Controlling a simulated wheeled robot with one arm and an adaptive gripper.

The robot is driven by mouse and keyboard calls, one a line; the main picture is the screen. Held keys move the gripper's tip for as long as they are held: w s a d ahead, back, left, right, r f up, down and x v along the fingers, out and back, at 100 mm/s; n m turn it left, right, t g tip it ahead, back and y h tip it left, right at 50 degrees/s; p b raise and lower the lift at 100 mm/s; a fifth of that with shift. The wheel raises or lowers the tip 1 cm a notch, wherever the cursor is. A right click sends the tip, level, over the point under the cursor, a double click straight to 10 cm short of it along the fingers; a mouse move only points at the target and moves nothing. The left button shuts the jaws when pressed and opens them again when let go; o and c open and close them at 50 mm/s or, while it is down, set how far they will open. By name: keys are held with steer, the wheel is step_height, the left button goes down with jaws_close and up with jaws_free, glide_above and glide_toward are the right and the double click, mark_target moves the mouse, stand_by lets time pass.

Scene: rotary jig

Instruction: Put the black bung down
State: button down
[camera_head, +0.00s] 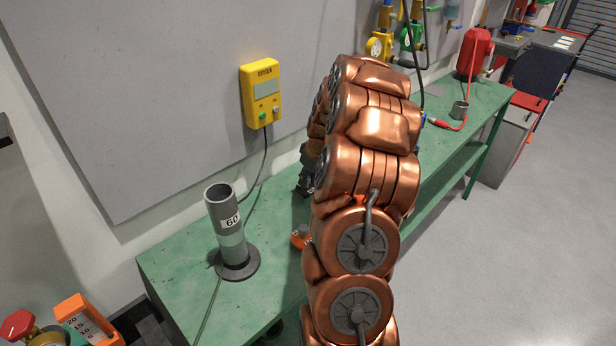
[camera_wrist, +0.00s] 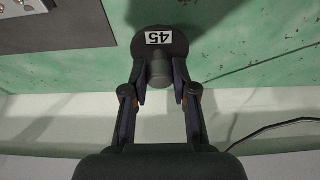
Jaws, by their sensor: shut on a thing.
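The black bung (camera_wrist: 159,48), a dark round piece with a white label reading 45, shows at the top middle of the wrist view. My gripper (camera_wrist: 159,92) is shut on its narrower stem, one finger on each side. The bung appears over the green bench top (camera_wrist: 255,65), with a shadow beside it; I cannot tell whether it touches the bench. In the head view my copper arm hides the bung and nearly all of my gripper.
A grey upright tube marked 60 (camera_head: 231,228) stands on the green bench (camera_head: 180,275). An orange piece (camera_head: 300,237) lies beside my arm. A yellow box (camera_head: 262,92) hangs on the wall panel. A small grey cup (camera_head: 459,110) and a red can (camera_head: 474,52) stand at the far end.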

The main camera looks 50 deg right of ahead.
steer(key=shift+f, duration=0.2)
steer(key=c, duration=0.9)
jaws_free()
steer(key=shift+r, duration=0.1)
steer(key=shift+b+v, duration=1.85)
steer(key=shift+v, duration=4.25)
steer(key=s+a+r+n+g+y, duration=0.1)
steer(key=s+a, duration=0.2)
steer(key=a, duration=1.1)
steer(key=s+a+g, duration=0.2)
steer(key=s+a, duration=0.2)
steer(key=a, duration=0.9)
steer(key=s+a+f, duration=0.1)
steer(key=s+a, duration=0.2)
steer(key=s, duration=0.3)
steer(key=s+a+f+g, duration=0.1)
steer(key=s+a, duration=0.3)
steer(key=s, duration=0.3)
steer(key=s+a+f+g+h, duration=0.1)
steer(key=s+a+f, duration=0.1)
steer(key=s, duration=0.4)
steer(key=shift+s+a+m, duration=0.25)
steer(key=shift+a+m, duration=0.15)
steer(key=shift+a, duration=0.4)
